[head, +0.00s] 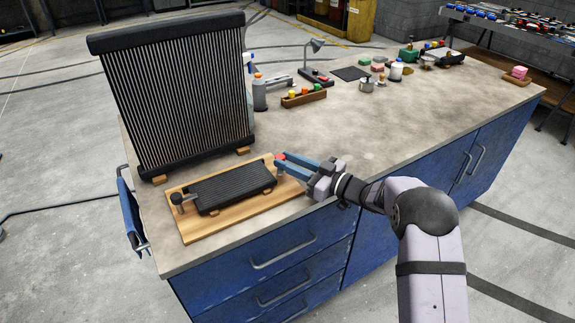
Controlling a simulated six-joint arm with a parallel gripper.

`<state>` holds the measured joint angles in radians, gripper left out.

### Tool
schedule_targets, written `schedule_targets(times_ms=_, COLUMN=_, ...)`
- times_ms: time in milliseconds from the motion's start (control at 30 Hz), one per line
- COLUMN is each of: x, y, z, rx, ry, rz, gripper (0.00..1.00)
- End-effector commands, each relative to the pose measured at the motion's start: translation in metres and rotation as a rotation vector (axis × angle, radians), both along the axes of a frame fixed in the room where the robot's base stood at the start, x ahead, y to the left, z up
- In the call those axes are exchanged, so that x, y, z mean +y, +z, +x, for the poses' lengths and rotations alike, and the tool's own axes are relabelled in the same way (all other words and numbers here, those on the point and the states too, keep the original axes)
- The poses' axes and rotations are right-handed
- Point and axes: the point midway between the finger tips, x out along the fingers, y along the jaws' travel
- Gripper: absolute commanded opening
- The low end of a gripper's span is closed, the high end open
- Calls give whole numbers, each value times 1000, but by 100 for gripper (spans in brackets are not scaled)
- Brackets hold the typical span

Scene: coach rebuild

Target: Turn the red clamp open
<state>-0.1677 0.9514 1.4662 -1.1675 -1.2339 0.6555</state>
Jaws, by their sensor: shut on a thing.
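The red clamp (279,158) is a small red piece at the right back corner of a wooden board (258,201). The board lies on the near left of the workbench. My gripper (283,161) reaches in from the right with its blue fingers, and their tips meet at the clamp. The gripper is shut on the clamp, and the fingertips hide part of it. How far the clamp is turned is too small to tell. A dark ribbed block (235,187) lies on the board, with a dark round-topped fitting (177,199) at its left end.
A tall black finned radiator (178,98) stands on wooden blocks behind the board. Spray bottles (259,92), a wooden tray of colored items (303,98) and a small lamp (315,60) stand farther back. The bench top (400,120) right of my gripper is clear.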

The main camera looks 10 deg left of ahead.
Motion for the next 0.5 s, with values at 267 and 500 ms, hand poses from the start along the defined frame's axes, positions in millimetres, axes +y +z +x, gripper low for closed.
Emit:
schedule_targets(times_ms=267, x=-1, y=2, z=2, rx=-3, ry=51, rz=4, gripper=1)
schedule_targets(times_ms=500, x=0, y=3, z=2, rx=-3, ry=56, rz=5, gripper=1)
